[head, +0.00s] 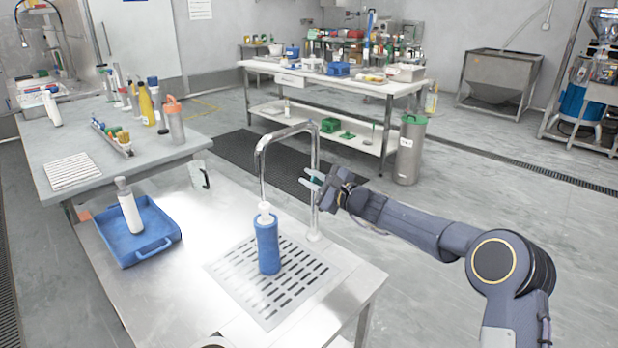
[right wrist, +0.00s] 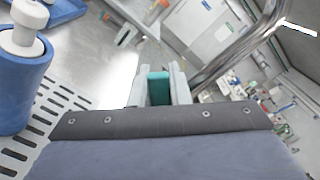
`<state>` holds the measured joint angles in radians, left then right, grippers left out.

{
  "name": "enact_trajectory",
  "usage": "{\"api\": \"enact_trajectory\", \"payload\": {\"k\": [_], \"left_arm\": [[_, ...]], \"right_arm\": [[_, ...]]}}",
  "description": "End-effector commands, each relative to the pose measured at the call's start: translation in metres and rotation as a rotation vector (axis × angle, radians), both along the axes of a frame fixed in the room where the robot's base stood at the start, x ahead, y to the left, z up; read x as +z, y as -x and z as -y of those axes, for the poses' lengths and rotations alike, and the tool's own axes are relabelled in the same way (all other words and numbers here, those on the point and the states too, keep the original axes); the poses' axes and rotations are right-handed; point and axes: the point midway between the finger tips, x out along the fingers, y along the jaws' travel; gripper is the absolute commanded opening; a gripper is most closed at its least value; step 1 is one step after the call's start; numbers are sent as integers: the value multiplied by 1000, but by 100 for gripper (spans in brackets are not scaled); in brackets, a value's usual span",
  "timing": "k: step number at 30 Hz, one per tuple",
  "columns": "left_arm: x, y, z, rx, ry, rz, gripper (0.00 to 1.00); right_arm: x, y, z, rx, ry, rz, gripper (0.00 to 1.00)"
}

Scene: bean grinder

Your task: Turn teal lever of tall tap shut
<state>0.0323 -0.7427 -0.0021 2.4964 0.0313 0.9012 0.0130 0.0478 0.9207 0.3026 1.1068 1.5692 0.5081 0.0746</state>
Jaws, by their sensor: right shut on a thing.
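The tall tap (head: 316,160) is a chrome pipe that rises from the steel counter and bends over to the left. A blue bottle (head: 267,243) with a white top stands upright on the slotted drain grate (head: 226,267), under the spout end; it also shows in the right wrist view (right wrist: 22,85). My right gripper (head: 313,183) reaches in from the right to the tap's upright. In the right wrist view its fingers (right wrist: 159,90) are shut on the teal lever (right wrist: 159,87), which is mostly hidden between them. My left gripper is not in view.
A blue tray (head: 170,243) holding a white bottle (head: 130,207) lies left of the grate. A grey table (head: 60,148) with bottles is at left. The counter between tray and grate is clear.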

Motion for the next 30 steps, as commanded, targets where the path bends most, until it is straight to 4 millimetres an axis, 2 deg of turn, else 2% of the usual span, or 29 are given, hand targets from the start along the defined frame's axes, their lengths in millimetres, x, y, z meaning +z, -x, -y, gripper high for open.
{"api": "enact_trajectory", "payload": {"k": [1, 9, 25, 26, 30], "left_arm": [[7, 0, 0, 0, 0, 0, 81], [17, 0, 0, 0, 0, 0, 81], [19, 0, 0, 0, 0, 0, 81], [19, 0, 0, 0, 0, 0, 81], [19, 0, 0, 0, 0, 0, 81]], "right_arm": [[5, -1, 2, -1, -20, -20, 0], [7, -5, 5, -1, -94, -96, 0], [6, -6, 6, -1, -113, -114, 0], [6, -6, 6, -1, -113, -114, 19], [6, -6, 6, -1, -113, -114, 37]]}}
